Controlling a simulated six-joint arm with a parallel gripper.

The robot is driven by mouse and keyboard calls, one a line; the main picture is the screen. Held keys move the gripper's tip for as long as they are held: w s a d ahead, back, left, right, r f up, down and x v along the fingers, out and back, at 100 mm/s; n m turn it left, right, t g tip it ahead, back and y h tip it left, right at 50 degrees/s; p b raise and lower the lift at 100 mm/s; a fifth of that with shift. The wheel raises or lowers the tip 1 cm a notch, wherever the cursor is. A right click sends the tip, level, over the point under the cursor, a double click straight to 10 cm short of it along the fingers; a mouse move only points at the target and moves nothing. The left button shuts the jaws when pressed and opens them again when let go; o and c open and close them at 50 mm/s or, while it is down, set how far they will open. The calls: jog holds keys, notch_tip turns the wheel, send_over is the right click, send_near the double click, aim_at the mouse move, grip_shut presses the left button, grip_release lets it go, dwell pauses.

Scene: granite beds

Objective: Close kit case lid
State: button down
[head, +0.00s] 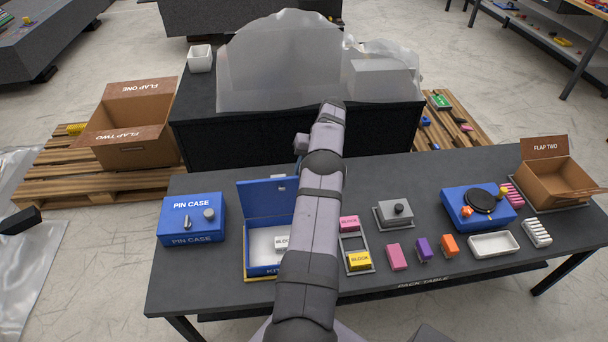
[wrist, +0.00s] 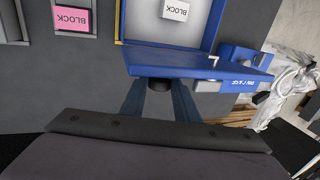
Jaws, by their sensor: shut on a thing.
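The blue kit case (head: 262,268) stands on the black table with its lid (head: 262,200) raised, standing steeply up at the back. A white block (head: 268,243) lies inside on a pale floor; it also shows in the wrist view (wrist: 175,11). In the wrist view the lid (wrist: 200,62) lies across the front of my gripper (wrist: 160,98). The two fingers are shut on a dark knob-like part (wrist: 160,84) at the lid. In the head view my arm hides the gripper and the right part of the case.
The blue pin case (head: 192,219) stands close left of the kit case. A rack with a pink block (head: 349,224) and yellow block (head: 359,260) stands to the right. A grey knobbed block (head: 393,214) and a blue turntable box (head: 476,208) stand further right.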

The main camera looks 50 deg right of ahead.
jog(key=shift+s+a+r, duration=0.1)
jog(key=shift+s+a, duration=0.35)
dwell(0.5)
jog(key=s+a+f+t+h+b, duration=0.1)
jog(key=s+a+f+b, duration=0.3)
jog(key=b, duration=0.7)
jog(key=s+a+f+t+h+b, duration=0.1)
jog(key=s+a+f+b, duration=0.3)
jog(key=b, duration=0.8)
jog(key=s+a+f+n+t+h+b, duration=0.1)
jog(key=s+a+f+b, duration=0.3)
jog(key=b, duration=0.8)
jog(key=shift+s+t+h, duration=0.15)
jog(key=shift+t+h, duration=0.45)
jog(key=shift+a+r, duration=0.1)
jog(key=shift+r, duration=0.2)
jog(key=c, duration=1.7)
grip_release()
